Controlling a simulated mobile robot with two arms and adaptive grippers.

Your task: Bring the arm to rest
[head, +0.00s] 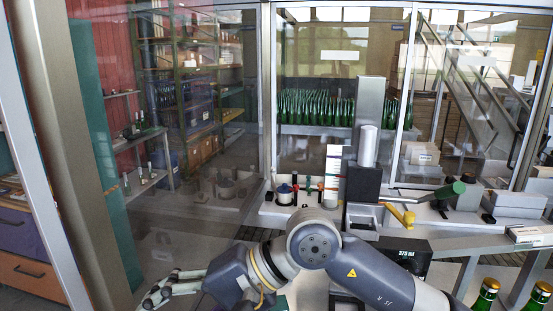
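One arm of mine comes in from the lower right, bends at its grey elbow joint and reaches to the lower left. It is my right arm, and its gripper (160,288) points left near the bottom edge of the head view. The fingers are seen at a slant, and I cannot tell whether they are apart or closed. I see nothing held in them. My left gripper is not in view.
A bench (300,212) behind the arm carries small coloured parts and a dark machine (363,182) with a grey column. Gold-topped bottles (486,293) stand lower right. Glass panels enclose the back.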

